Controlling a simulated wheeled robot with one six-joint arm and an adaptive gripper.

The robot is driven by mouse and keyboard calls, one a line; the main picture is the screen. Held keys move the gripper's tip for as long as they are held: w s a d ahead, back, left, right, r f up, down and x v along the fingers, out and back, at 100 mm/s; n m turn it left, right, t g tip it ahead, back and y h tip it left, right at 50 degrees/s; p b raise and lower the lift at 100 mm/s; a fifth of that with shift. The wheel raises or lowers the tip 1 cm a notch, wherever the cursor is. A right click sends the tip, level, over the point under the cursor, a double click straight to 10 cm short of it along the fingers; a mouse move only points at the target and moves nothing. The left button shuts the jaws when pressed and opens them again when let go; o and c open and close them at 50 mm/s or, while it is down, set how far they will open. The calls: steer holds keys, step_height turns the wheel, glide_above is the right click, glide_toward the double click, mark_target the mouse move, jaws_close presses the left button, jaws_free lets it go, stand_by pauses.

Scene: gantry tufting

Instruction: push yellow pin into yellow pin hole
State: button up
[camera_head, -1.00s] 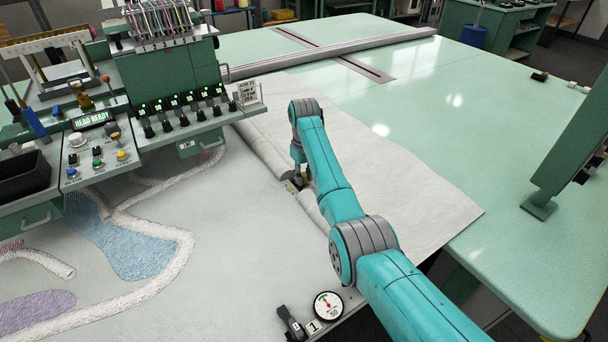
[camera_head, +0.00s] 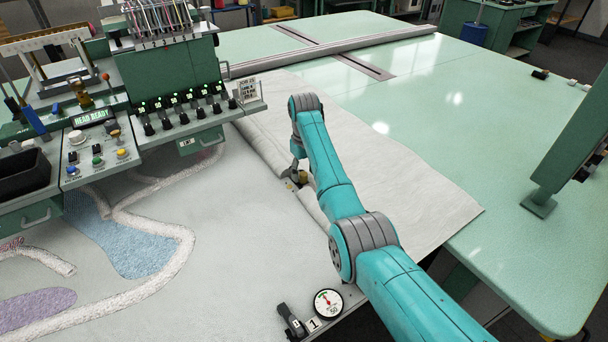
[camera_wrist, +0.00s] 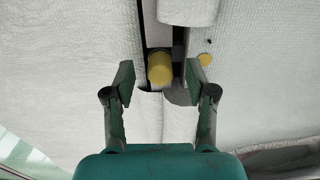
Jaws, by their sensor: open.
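A yellow pin (camera_wrist: 160,70) shows end-on as a short cylinder in the wrist view, in a dark slot between two pieces of pale fabric. My gripper (camera_wrist: 159,79) is open, with one finger on each side of the pin; both appear apart from it.
Pale backing fabric (camera_head: 400,185) covers much of the green table (camera_head: 570,250), with a rolled fold along the slot. A tufting machine (camera_head: 165,75) with a control panel stands at the left. A round gauge (camera_head: 328,303) sits at the near edge. The table's right side is mostly clear.

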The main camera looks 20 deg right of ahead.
step_height(320, 180, up, 11)
steer(key=shift+f, duration=0.2)
